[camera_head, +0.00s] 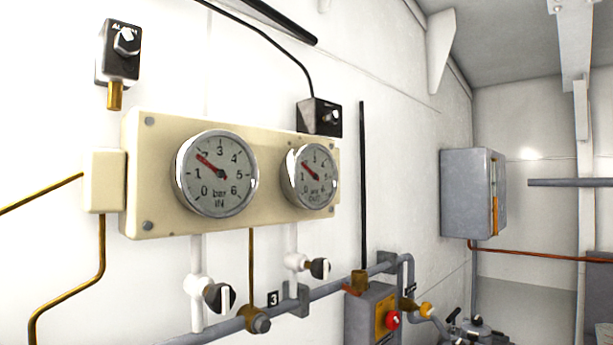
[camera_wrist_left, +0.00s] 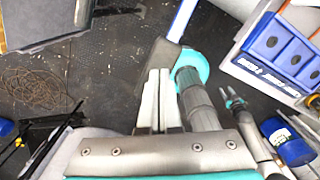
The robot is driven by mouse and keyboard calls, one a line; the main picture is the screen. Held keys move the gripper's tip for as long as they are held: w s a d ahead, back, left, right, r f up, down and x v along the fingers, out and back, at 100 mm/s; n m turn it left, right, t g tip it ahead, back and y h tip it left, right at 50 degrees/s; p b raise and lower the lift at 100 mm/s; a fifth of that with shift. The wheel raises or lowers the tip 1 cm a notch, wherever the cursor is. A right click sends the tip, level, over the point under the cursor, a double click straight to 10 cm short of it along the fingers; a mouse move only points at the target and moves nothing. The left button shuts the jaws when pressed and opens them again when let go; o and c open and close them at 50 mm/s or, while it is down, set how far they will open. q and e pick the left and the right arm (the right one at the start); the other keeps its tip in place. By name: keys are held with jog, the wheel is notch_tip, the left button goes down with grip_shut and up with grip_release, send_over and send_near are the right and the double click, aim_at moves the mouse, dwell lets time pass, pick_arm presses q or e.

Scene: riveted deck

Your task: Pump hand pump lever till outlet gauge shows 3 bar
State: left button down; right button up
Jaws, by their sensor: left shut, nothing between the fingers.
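The outlet gauge (camera_head: 316,177), marked OUT, sits on the right of a cream panel in the head view. Its needle points up and left, near 2, below the 3; the slanted view limits the reading. An upright black rod (camera_head: 362,185), which looks like the pump lever, rises from a brass fitting by a grey box (camera_head: 371,318). My left gripper (camera_wrist_left: 160,72) is shut and empty in the left wrist view, with no lever between its fingers; it is outside the head view. A forked grey part (camera_wrist_left: 234,98) may be my right gripper, too small to judge.
The inlet gauge (camera_head: 217,173), marked IN, also reads about 2. Below are valves with black-and-white knobs (camera_head: 219,296) and a grey pipe. A grey cabinet (camera_head: 468,193) hangs at right. Blue bins (camera_wrist_left: 280,50) and a blue can (camera_wrist_left: 287,141) show in the left wrist view.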

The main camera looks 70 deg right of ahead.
dwell(0.7)
pick_arm(q)
notch_tip(320, 180, down, 12)
jog(key=b, duration=1.1)
notch_tip(320, 180, up, 12)
jog(key=p, duration=0.9)
dwell(0.9)
notch_tip(320, 180, down, 12)
jog(key=b, duration=1)
notch_tip(320, 180, up, 12)
jog(key=p, duration=0.8)
dwell(0.5)
